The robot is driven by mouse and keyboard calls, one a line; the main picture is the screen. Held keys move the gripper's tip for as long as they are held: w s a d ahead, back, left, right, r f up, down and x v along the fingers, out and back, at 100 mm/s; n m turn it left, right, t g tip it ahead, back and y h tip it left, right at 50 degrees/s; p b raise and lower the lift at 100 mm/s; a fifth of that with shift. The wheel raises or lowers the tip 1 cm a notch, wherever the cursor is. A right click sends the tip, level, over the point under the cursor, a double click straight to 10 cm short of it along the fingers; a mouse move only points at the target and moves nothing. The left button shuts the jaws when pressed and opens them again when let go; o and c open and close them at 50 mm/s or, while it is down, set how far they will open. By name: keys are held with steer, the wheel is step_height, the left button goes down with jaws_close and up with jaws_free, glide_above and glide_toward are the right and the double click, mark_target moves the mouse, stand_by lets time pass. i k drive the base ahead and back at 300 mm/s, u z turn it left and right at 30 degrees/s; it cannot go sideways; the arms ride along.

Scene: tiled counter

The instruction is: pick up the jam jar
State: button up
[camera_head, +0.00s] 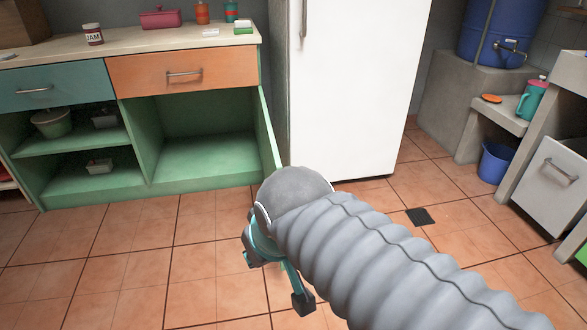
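The jam jar (93,34) stands upright on the counter top at the upper left, with a dark body, a pale label reading "JAM" and a light-coloured lid. My gripper (277,283) is low in the picture, over the floor tiles in front of the cabinet. It is far from the jar, below it and to its right. Its dark fingertips look spread apart with nothing seen between them. My grey ribbed arm hides part of the gripper.
The counter (130,45) also holds a pink container (160,19), an orange canister (202,13), a teal canister (231,11) and small boxes behind and right of the jar. A white fridge (350,90) stands right of the cabinet. Floor tiles (120,270) at lower left are clear.

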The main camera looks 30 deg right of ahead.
mark_target(94, 35)
steer(key=z, duration=0.45)
steer(key=k, duration=1.05)
steer(key=z, duration=1.2)
steer(key=i, duration=2.15)
steer(key=u, duration=1.35)
steer(key=i, duration=0.6)
steer(key=u, duration=0.65)
